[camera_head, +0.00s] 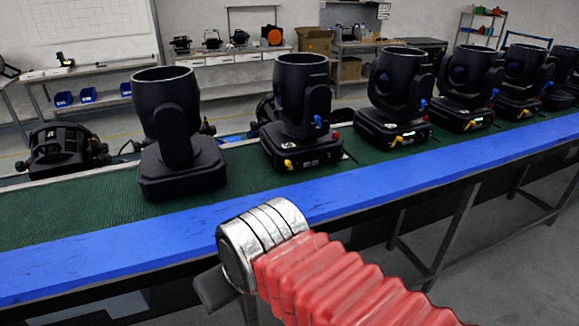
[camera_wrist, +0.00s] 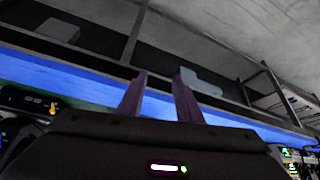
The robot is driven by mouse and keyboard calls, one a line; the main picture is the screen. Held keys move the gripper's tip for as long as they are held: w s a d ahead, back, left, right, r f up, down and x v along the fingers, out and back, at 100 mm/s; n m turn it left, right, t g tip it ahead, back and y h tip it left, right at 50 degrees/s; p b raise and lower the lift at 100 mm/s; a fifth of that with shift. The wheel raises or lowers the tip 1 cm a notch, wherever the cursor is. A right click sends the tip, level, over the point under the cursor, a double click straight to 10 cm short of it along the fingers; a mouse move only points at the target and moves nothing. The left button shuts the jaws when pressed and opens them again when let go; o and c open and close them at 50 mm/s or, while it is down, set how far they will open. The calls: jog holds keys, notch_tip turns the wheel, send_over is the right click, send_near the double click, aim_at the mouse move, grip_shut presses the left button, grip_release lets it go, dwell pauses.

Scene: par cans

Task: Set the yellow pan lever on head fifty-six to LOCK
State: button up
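Several black moving-head lights stand in a row in the head view. Their number labels are too small to read, so I cannot tell which is head fifty-six. The second head (camera_head: 300,95) has a yellow lever (camera_head: 288,164) low on its base and a blue lever (camera_head: 318,121) higher up. The third head (camera_head: 395,85) also has a yellow lever (camera_head: 397,141). In the wrist view a yellow lever (camera_wrist: 53,107) shows at far left. My gripper (camera_wrist: 160,82) has its two fingers apart with nothing between them. Lever-position markings are not readable.
The heads stand on a green belt (camera_head: 90,215) with a blue front edge (camera_head: 110,255). A black lamp (camera_head: 65,148) lies behind at left. Workbenches stand at the back. In the wrist view, a small lit strip (camera_wrist: 165,168) shows on a dark block.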

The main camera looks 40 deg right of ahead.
jog(key=w+d+f+n+t+h, duration=0.1)
jog(key=w+d+n+t+h, duration=0.2)
jog(key=w+d, duration=1.1)
jog(key=w+d+t+h, duration=0.2)
jog(key=d, duration=0.5)
jog(key=w+d+t+h, duration=0.1)
jog(key=w+d+h, duration=0.2)
jog(key=d, duration=0.5)
jog(key=shift+f+t, duration=0.35)
jog(key=shift+t, duration=0.05)
jog(key=shift+w+d, duration=0.1)
jog(key=shift+d, duration=0.05)
